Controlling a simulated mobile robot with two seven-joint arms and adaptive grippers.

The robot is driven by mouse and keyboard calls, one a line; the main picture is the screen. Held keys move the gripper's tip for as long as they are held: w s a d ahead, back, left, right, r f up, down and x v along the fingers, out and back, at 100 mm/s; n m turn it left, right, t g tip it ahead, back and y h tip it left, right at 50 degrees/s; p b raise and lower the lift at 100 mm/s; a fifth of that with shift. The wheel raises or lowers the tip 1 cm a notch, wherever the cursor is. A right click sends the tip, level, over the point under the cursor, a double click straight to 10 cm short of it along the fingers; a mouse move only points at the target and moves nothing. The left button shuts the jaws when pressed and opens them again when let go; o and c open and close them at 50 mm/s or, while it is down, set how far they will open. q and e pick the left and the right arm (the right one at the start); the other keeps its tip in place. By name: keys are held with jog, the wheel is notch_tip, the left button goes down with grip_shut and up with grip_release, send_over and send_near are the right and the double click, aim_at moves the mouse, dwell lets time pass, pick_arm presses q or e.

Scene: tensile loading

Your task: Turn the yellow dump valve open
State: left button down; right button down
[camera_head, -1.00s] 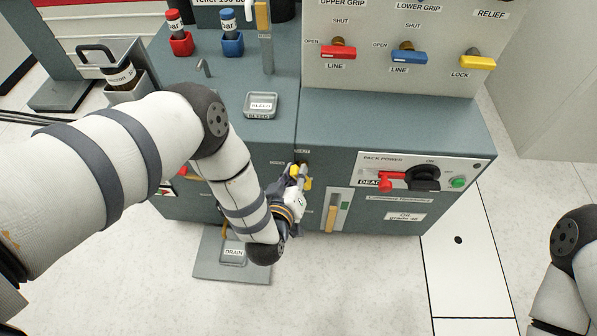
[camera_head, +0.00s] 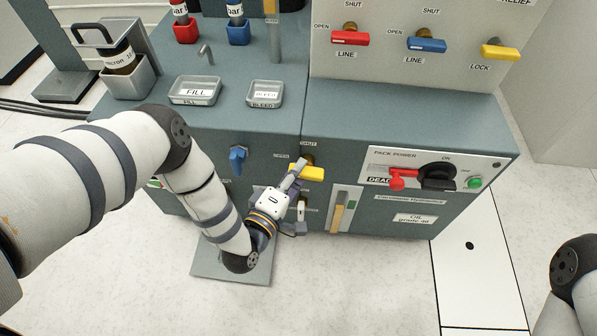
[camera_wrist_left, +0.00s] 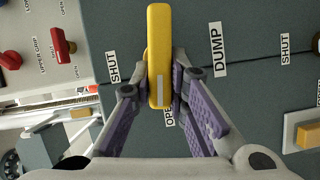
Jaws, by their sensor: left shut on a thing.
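The yellow dump valve handle (camera_head: 308,173) is a bar on the cabinet's upright front face. In the head view it lies roughly level, with a SHUT label above and an OPEN label to its left. My left gripper (camera_head: 291,180) is at the handle's left part and partly covers it. In the left wrist view the handle (camera_wrist_left: 158,40) runs lengthwise between the two purple-padded fingers (camera_wrist_left: 160,78), which are closed on its sides. The DUMP label (camera_wrist_left: 218,49) is beside it. My right gripper is out of view.
A blue valve handle (camera_head: 237,158) is left of the dump valve, close to my left arm. A yellow gauge slot (camera_head: 341,212) and the pack power panel (camera_head: 436,175) are to the right. FILL (camera_head: 195,91) and BLEED (camera_head: 265,94) trays sit on top. A grey floor plate (camera_head: 230,265) lies below.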

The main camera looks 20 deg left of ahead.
pick_arm(q)
jog(key=shift+f+n+b, duration=0.25)
jog(key=shift+n+b, duration=0.35)
jog(key=shift+n, duration=0.2)
jog(key=c, duration=1.6)
grip_release()
jog(key=shift+r, duration=0.1)
jog(key=shift+o, duration=0.2)
jog(key=shift+t, duration=0.3)
jog(key=shift+s, duration=0.1)
jog(key=s+a, duration=0.1)
jog(key=s, duration=1)
jog(key=shift+s+a, duration=0.15)
jog(key=shift+s, duration=0.25)
